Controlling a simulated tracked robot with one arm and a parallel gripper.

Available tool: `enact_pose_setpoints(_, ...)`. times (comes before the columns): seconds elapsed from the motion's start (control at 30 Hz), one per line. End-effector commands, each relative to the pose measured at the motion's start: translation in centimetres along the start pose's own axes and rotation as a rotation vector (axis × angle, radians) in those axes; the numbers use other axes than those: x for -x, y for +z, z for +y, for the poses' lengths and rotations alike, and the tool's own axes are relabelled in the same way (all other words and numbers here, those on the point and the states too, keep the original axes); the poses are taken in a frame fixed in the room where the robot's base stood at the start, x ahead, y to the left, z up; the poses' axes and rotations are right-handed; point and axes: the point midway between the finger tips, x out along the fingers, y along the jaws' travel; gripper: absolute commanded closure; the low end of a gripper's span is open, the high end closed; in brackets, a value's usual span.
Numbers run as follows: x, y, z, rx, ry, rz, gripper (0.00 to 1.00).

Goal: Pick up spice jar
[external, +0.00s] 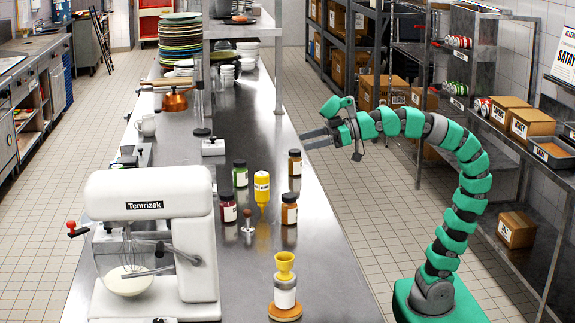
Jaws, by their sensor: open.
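Several small jars with dark lids and pale labels stand upright on the steel counter. An orange-brown jar (295,163) is at the counter's right side, nearest my gripper. Another orange-brown jar (289,209) stands closer to the camera. A green jar (240,174) and a dark red jar (228,207) stand to the left. I cannot read their labels, so I cannot tell which is the spice jar. My gripper (314,139) is open and empty, pointing left over the counter's right edge, above and slightly right of the far orange-brown jar, apart from it.
A yellow squeeze bottle (262,188) stands among the jars. A yellow-topped container (285,285) is in front, and a white mixer (160,235) stands at left. Stacked plates (180,38) and a shelf post are farther back. The counter (325,270) is bare at front right.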

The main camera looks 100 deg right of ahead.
Motion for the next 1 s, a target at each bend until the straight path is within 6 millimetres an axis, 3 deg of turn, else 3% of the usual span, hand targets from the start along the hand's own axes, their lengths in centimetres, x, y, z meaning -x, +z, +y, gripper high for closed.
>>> enact_pose_setpoints(0.13,0.0,0.0,0.0,0.0,0.0,0.0,0.35)
enact_pose_setpoints(0.17,0.0,0.0,0.0,0.0,0.0,0.0,0.33)
enact_pose_setpoints(0.2,0.0,0.0,0.0,0.0,0.0,0.0,0.23)
enact_pose_setpoints(0.57,-0.4,-0.2,0.2,0.025,0.002,-0.021,0.23)
enact_pose_setpoints(0.77,-3.7,0.5,2.0,0.224,-0.003,-0.194,0.23)
enact_pose_setpoints(1.0,-7.6,3.2,5.5,0.556,-0.097,-0.488,0.23)
